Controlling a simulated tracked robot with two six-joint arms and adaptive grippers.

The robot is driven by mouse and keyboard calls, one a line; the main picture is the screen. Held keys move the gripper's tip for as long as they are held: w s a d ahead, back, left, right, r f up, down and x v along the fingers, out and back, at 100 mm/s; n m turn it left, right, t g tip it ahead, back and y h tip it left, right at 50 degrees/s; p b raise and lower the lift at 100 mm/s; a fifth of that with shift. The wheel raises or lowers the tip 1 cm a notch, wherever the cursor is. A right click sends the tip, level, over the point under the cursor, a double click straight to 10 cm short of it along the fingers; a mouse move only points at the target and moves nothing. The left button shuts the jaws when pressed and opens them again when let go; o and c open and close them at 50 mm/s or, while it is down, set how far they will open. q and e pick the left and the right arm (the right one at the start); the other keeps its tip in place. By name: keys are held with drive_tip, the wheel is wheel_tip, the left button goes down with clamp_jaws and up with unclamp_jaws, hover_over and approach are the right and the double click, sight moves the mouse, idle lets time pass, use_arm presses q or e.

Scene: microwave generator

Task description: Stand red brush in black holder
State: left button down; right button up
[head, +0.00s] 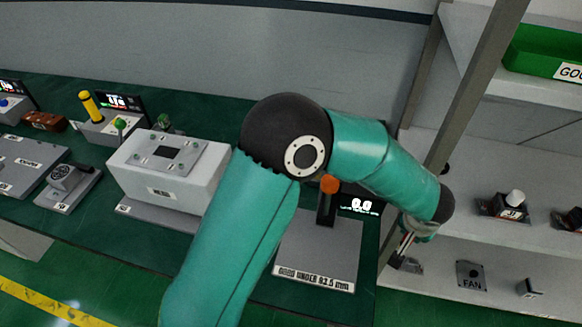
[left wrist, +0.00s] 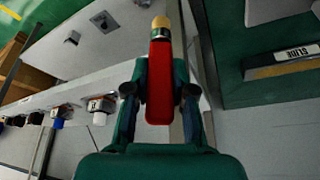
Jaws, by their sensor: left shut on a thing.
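The red brush (left wrist: 160,82) is held between the two fingers of my left gripper (left wrist: 160,92) in the left wrist view. Its red body runs along the fingers, and its pale yellow tip with a dark green band points away from the palm. In the head view my left gripper (head: 406,240) is at the end of the green arm, near the front of the shelf unit. The brush is mostly hidden there. I cannot make out a black holder for certain in either view. My right gripper does not show.
The shelf unit (head: 470,150) stands right, with a green bin (head: 545,50) and small dark parts, including a FAN plate (head: 471,275). On the green bench are a grey box (head: 165,185) and a gauge plate (head: 318,250) with an orange-topped black post (head: 327,205).

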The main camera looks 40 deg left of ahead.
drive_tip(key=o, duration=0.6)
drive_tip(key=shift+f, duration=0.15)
use_arm(q)
drive_tip(key=w+a+r+n+y+b, duration=0.15)
drive_tip(key=w+a+r+n, duration=0.4)
drive_tip(key=a+r, duration=0.55)
drive_tip(key=s+a+r+n+g+y+b, duration=0.1)
drive_tip(key=a+r+n+b, duration=0.15)
drive_tip(key=a, duration=1.15)
drive_tip(key=s+a+r+n+g+y+b, duration=0.15)
drive_tip(key=a+r, duration=0.25)
drive_tip(key=a, duration=1.1)
drive_tip(key=shift+n+t+h, duration=0.25)
drive_tip(key=shift+t+h, duration=0.05)
drive_tip(key=shift+t, duration=0.15)
drive_tip(key=shift+s+a+f+b, duration=0.1)
drive_tip(key=shift+f+b, duration=0.05)
drive_tip(key=shift+f, duration=3.15)
drive_tip(key=shift+s+a+f+b, duration=0.1)
drive_tip(key=shift+a+f+b, duration=0.05)
drive_tip(key=shift+f, duration=3.2)
drive_tip(key=shift+a+f+b, duration=0.1)
drive_tip(key=shift+f+b, duration=0.05)
drive_tip(key=shift+f, duration=3.15)
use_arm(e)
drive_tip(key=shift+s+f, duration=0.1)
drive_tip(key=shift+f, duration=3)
